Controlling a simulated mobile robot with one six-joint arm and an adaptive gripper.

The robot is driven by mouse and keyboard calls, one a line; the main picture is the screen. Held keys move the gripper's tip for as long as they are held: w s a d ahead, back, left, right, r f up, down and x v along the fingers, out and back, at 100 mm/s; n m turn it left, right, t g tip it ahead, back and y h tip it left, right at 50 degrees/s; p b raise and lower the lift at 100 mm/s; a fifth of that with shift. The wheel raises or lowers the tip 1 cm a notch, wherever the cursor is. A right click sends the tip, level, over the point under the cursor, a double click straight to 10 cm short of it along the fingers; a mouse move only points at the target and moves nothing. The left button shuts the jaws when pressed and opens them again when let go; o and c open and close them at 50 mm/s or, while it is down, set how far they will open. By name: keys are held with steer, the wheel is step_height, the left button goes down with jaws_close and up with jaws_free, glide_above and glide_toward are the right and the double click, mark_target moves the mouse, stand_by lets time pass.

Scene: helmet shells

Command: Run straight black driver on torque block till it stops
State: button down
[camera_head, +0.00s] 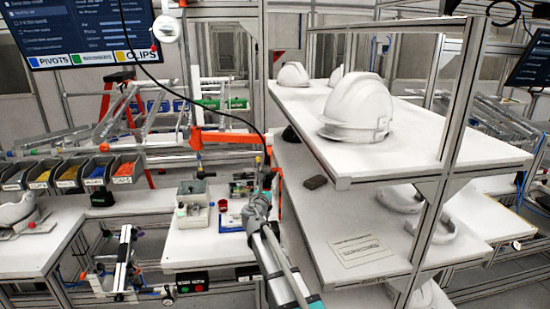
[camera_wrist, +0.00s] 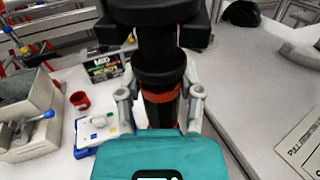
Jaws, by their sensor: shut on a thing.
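My gripper (camera_wrist: 160,97) is shut around the body of a black driver (camera_wrist: 165,50) with an orange-red band, seen large in the wrist view. In the head view my gripper (camera_head: 262,195) is small, with the dark driver (camera_head: 267,176) upright above the right side of the small white bench. A blue and white block (camera_wrist: 97,135) with small coloured parts lies on that bench, left of and apart from the driver; it also shows in the head view (camera_head: 231,216). I cannot tell whether it is the torque block. The driver's tip is hidden.
A red cup (camera_wrist: 80,100), a labelled black box (camera_wrist: 112,68) and a grey fixture with a blue-ended lever (camera_wrist: 28,130) share the bench. A shelf rack (camera_head: 400,145) with white helmets (camera_head: 357,108) stands close on the right. A black cable (camera_head: 190,98) hangs across the head view.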

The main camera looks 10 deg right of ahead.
mark_target(267, 172)
steer(key=shift+r, duration=0.1)
stand_by(0.5)
steer(key=shift+r+p, duration=2.85)
steer(key=shift+p, duration=0.2)
steer(key=shift+r, duration=0.1)
